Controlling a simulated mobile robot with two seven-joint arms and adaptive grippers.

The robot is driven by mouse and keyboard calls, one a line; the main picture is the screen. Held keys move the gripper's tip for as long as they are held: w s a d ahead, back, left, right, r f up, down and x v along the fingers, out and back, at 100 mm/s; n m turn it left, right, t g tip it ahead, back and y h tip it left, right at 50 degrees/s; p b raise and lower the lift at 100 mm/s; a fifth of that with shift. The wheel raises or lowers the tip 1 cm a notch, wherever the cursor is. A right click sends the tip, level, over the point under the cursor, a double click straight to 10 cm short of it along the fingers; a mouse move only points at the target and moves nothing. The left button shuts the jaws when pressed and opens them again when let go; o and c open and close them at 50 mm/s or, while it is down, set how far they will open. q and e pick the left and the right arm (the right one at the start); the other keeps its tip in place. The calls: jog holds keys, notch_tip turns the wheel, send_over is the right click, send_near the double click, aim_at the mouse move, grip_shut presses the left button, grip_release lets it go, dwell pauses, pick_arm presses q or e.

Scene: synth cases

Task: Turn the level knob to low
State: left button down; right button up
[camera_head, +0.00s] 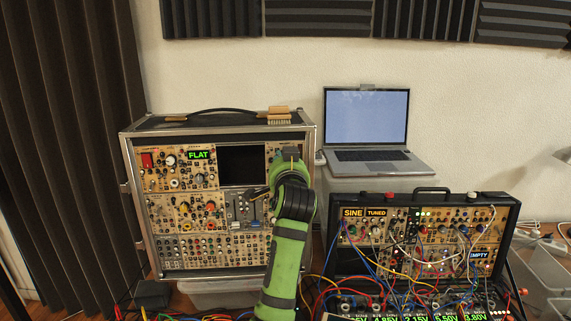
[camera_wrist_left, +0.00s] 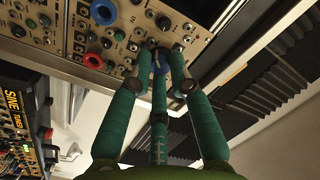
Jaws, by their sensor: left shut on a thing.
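The large modular synth case (camera_head: 225,262) stands at left centre, its panel of knobs facing me. My left gripper (camera_head: 289,160) is at the right side of this panel; my green arm hides the fingertips and the knob there in the head view. In the left wrist view, the three green fingers of my left gripper (camera_wrist_left: 160,62) are shut around a blue knob (camera_wrist_left: 161,57) near the panel's edge. No level label or low mark can be read, and the knob's pointer is hidden. My right gripper is not in view.
A smaller synth case (camera_head: 345,262) with many patch cables stands at right, showing SINE and TUNED displays. A laptop (camera_head: 367,118) sits behind it. Loose cables (camera_head: 330,285) lie close to my arm. Other knobs, such as a red one (camera_wrist_left: 93,61), are near the fingers.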

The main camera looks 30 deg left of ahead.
pick_arm(q)
jog(key=shift+a+n, duration=0.1)
jog(key=shift+n, duration=0.2)
jog(key=c, duration=1.1)
grip_release()
jog(key=shift+f, duration=0.1)
jog(key=shift+c, duration=0.2)
jog(key=v, duration=1.2)
